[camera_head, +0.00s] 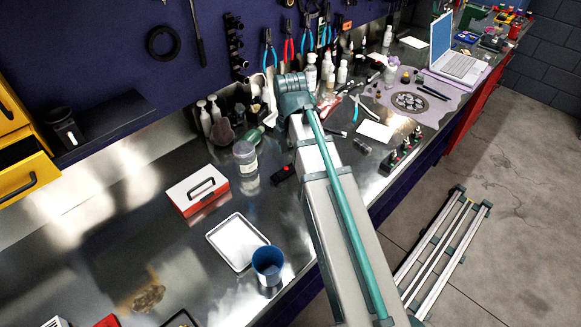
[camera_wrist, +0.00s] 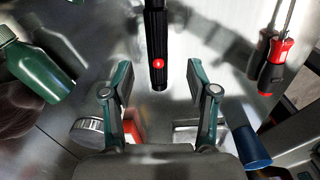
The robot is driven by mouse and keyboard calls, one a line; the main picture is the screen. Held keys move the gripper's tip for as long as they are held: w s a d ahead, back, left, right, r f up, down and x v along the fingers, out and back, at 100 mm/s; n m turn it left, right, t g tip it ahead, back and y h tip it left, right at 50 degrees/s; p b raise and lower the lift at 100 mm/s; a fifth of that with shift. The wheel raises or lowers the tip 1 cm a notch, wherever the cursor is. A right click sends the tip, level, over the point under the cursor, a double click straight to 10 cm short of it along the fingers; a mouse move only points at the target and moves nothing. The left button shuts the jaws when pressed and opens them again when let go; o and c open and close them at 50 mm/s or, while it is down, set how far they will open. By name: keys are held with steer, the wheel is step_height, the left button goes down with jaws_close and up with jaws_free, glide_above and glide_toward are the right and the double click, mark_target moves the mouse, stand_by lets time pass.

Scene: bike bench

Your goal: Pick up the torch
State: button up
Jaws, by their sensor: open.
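The torch (camera_wrist: 155,35) is a black ribbed cylinder with a red button. In the wrist view it runs from the top edge down to the middle, its near end in line with the gap between my fingers. My gripper (camera_wrist: 158,78) is open and empty, with one finger on each side of that line. I cannot tell how high it is above the torch. In the head view my gripper is hidden behind my arm. A small black and red item (camera_head: 284,172) lies left of my arm there; I cannot tell whether it is the torch.
A red-handled screwdriver (camera_wrist: 272,66) lies to the right and a green bottle (camera_wrist: 32,66) to the left. Bottles and tools crowd the back.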

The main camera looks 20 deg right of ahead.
mark_target(290, 166)
steer(key=shift+w+a+f+p, duration=0.1)
steer(key=shift+f+p, duration=0.95)
steer(key=shift+f, duration=1.75)
jaws_close()
